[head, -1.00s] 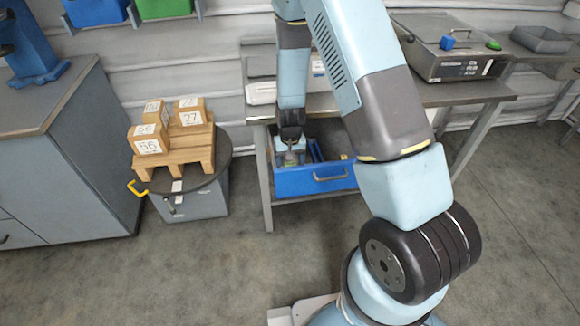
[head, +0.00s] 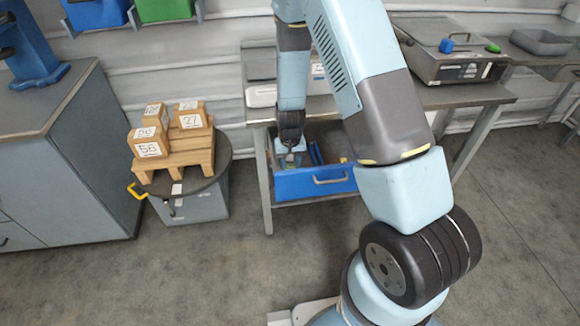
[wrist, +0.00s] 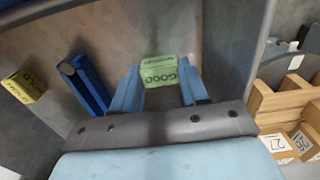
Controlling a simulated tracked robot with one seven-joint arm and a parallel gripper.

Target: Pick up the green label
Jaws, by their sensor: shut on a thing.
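The green label (wrist: 158,72), a small block marked "GOOD", sits between the two blue fingertips of my gripper (wrist: 160,85) in the wrist view. The fingers are shut on its sides. In the head view my gripper (head: 291,158) reaches down into the open blue drawer (head: 300,187) under the bench. The label is too small there to make out clearly. I cannot tell whether it touches the drawer floor.
In the wrist view a blue bar-shaped piece (wrist: 84,84) and a yellow label (wrist: 23,87) lie in the drawer to the left. A round-topped bin (head: 205,195) with a pallet of numbered boxes (head: 180,165) stands left of the drawer.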

